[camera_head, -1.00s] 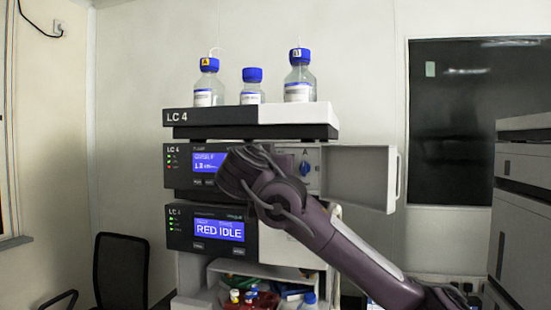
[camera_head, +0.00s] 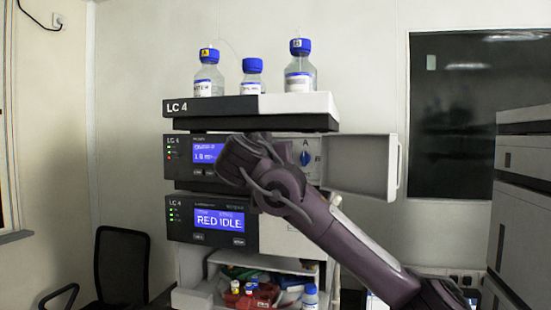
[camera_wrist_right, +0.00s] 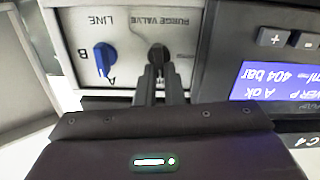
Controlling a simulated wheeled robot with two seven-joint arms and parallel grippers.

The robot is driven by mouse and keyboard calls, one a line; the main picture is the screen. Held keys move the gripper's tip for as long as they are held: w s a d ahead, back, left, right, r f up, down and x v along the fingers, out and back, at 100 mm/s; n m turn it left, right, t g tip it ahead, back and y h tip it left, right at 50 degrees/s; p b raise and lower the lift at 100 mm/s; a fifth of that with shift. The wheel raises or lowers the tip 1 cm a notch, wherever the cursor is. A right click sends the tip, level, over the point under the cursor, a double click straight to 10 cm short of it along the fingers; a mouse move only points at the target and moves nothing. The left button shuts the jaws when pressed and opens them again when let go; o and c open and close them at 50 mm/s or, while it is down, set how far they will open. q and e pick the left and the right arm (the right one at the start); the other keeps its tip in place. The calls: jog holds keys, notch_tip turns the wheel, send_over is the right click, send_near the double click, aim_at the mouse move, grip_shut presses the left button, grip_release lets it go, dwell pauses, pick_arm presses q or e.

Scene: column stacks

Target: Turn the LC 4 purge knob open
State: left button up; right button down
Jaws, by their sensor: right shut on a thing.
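The LC 4 stack stands in the head view, its upper pump module (camera_head: 180,160) with an open front compartment. In the right wrist view, which is upside down, the black purge knob (camera_wrist_right: 158,54) sits under the label "PURGE VALVE". My right gripper (camera_wrist_right: 159,74) is shut on this knob, its fingers coming at it from the front. The fingers partly cover the knob, so its exact angle is hard to tell. In the head view my right arm hides the knob and the fingertips. My left gripper is not in view.
A blue line selector knob (camera_wrist_right: 104,58), marked A and B, sits beside the purge knob. The compartment door (camera_head: 362,168) hangs open to the right. Blue-capped bottles (camera_head: 299,70) stand on the top tray (camera_head: 225,105). The pump display (camera_wrist_right: 275,80) is close to the gripper.

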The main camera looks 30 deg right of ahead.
jog(key=shift+w+a+f+n+b, duration=0.15)
jog(key=shift+n+b, duration=0.55)
jog(key=shift+n, duration=1.7)
jog(key=shift+w+a+f+n+b, duration=0.15)
jog(key=shift+n+b, duration=0.6)
jog(key=shift+n, duration=1.65)
jog(key=shift+w+a+f+n+b, duration=0.15)
jog(key=shift+n+b, duration=0.55)
jog(key=shift+n, duration=1.7)
jog(key=c, duration=1.5)
grip_release()
jog(key=shift+c, duration=0.2)
jog(key=shift+d+f, duration=0.1)
jog(key=shift+f, duration=0.05)
